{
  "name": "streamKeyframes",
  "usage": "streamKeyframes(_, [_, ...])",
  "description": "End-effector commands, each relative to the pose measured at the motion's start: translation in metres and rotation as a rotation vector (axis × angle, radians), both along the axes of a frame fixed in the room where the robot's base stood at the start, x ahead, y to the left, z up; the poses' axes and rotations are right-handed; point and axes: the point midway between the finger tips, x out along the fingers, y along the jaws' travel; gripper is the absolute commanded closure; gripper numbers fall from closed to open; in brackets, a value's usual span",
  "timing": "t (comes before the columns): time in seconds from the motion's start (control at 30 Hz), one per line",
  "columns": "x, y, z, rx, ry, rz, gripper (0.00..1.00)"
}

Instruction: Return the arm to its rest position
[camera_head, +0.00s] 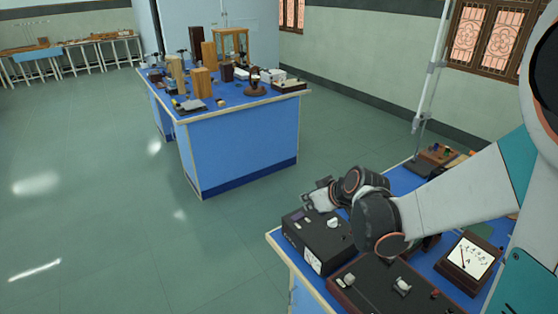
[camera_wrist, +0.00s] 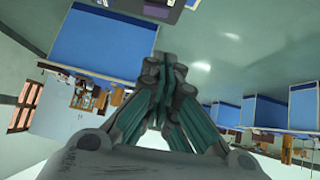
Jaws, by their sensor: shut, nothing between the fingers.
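My arm reaches in from the right edge in the head view, bent over the near blue bench (camera_head: 275,237). My gripper (camera_head: 312,198) is at the end of the arm, above the far left part of that bench, over a black instrument box (camera_head: 318,238). In the wrist view my gripper (camera_wrist: 167,65) has its fingers together with nothing between them. The wrist view is turned over, with the room upside down. Much of the bench's middle and right side is hidden by my arm.
Near my arm stand a dark panel with knobs (camera_head: 385,288), a meter with a white dial (camera_head: 470,257) and a tall metal stand (camera_head: 430,85). A second blue bench (camera_head: 240,145) with several instruments stands further back. The floor (camera_head: 90,180) to the left is clear.

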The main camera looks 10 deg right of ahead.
Motion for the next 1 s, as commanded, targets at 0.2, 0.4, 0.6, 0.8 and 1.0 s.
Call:
streamKeyframes(0.2, [-0.016,0.005,0.015,0.005,0.022,-0.025,1.00])
streamKeyframes(0.4, [-0.056,0.014,0.045,0.013,0.072,-0.091,1.00])
streamKeyframes(0.6, [-0.103,0.019,0.069,0.020,0.117,-0.169,1.00])
streamKeyframes(0.8, [-0.151,0.021,0.084,0.024,0.149,-0.252,1.00])
streamKeyframes(1.0, [-0.197,0.019,0.091,0.028,0.171,-0.333,1.00])
